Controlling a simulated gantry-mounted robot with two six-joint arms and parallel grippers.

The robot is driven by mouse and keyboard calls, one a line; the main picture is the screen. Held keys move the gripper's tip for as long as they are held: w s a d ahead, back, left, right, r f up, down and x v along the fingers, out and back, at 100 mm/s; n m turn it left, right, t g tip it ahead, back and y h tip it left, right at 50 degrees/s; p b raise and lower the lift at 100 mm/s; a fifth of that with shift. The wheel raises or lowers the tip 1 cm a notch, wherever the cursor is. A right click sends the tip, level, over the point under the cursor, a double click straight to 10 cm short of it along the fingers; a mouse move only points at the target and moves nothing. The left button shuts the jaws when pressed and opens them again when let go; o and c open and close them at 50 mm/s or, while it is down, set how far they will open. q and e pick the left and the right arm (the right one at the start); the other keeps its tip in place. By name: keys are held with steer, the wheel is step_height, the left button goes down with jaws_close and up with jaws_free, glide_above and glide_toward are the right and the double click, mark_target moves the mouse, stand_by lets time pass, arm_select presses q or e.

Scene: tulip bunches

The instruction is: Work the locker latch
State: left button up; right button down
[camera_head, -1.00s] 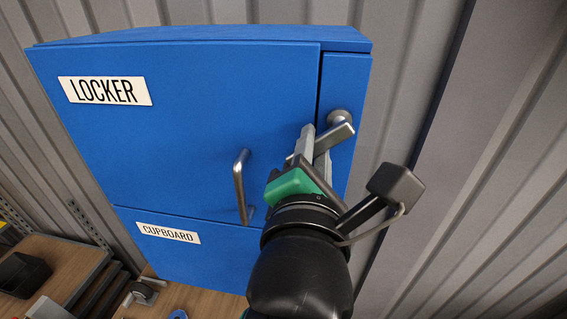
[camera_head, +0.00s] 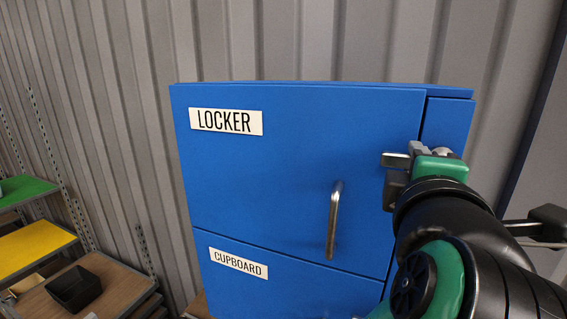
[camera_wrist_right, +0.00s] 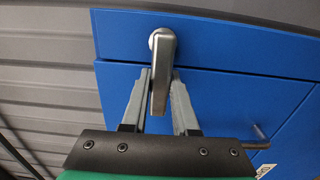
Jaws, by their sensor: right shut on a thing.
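The fingers (camera_wrist_right: 161,84) also show in the right wrist view. My left gripper is out of view.
A vertical bar handle (camera_head: 334,220) stands out from the locker door, left of my right arm. The cupboard door (camera_head: 300,285) below is shut. Shelving with a black bin (camera_head: 75,288) and a yellow shelf (camera_head: 35,247) stands at lower left. Corrugated wall lies behind.

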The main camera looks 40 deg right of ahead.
steer(key=shift+r, duration=0.1)
stand_by(0.4)
steer(key=c, duration=0.7)
jaws_free()
steer(key=v, duration=1.1)
steer(key=shift+s+a+b, duration=0.15)
steer(key=shift+a+b, duration=0.1)
steer(key=shift+b, duration=0.1)
